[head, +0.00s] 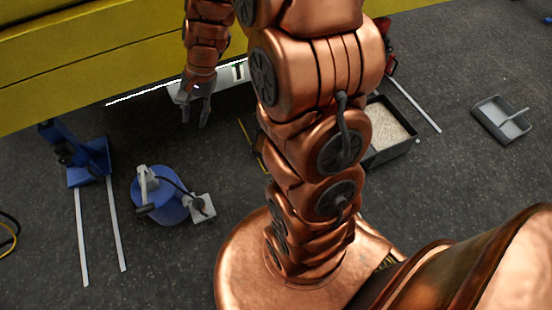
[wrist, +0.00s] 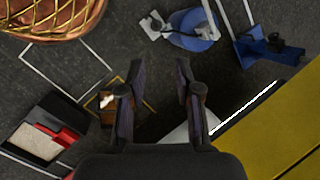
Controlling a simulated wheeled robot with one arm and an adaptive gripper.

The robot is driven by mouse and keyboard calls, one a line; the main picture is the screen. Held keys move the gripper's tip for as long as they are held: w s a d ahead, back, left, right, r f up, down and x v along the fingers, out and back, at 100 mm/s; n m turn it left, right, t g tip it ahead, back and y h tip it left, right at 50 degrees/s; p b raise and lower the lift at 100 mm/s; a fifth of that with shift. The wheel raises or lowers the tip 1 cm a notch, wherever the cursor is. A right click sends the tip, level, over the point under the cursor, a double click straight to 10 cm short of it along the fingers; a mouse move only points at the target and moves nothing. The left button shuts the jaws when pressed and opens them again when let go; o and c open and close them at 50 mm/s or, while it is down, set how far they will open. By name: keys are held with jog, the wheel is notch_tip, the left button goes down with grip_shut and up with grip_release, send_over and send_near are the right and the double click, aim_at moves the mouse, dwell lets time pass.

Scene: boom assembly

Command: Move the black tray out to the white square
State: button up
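The black tray (head: 413,145) stands on the dark floor right of my arm in the head view and holds pale granules. My arm hides its left part. It also shows at the lower left of the wrist view (wrist: 29,123), with a red object overlapping it in the picture. An empty white square outline (wrist: 48,76) lies on the floor at the upper left of the wrist view. I cannot make it out in the head view. My gripper (head: 194,116) is open and empty beside the yellow boom, far from the tray. Its spread fingers also show in the wrist view (wrist: 160,66).
The yellow boom (head: 100,60) spans the upper left. A blue jack (head: 88,163) and a blue round tank (head: 158,199) stand on the floor at left. A grey dustpan-like tray (head: 501,121) lies at right. White floor lines (head: 414,104) run beside the black tray.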

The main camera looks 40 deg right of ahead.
jog(key=w+d+f+m+t+b, duration=0.1)
jog(key=w+d+f+m+b, duration=0.35)
jog(key=f, duration=0.65)
jog(key=w+d+f+m+t+b, duration=0.1)
jog(key=w+d+f+m+b, duration=0.25)
jog(key=d+f, duration=0.45)
jog(key=w+d+f+m+t+b, duration=0.1)
jog(key=w+d+f+m+b, duration=0.25)
jog(key=f, duration=0.95)
jog(key=s+d+f+m+b, duration=0.2)
jog(key=d+f, duration=0.4)
jog(key=f, duration=0.4)
jog(key=s+d+f+m+h+b, duration=0.1)
jog(key=d+f+m+b, duration=0.3)
jog(key=f, duration=0.7)
jog(key=s+d+f+m+h+b, duration=0.1)
jog(key=s+d+f+m+b, duration=0.1)
jog(key=d+f+b, duration=0.3)
jog(key=shift+s+d+f+m+t, duration=0.15)
jog(key=shift+d+f, duration=0.35)
jog(key=shift+f, duration=0.5)
jog(key=shift+s+d+f+m+t, duration=0.15)
jog(key=shift+d+f, duration=0.35)
jog(key=shift+f, duration=0.55)
jog(key=shift+d+f+m, duration=0.15)
jog(key=shift+d+f, duration=0.35)
jog(key=shift+f, duration=0.5)
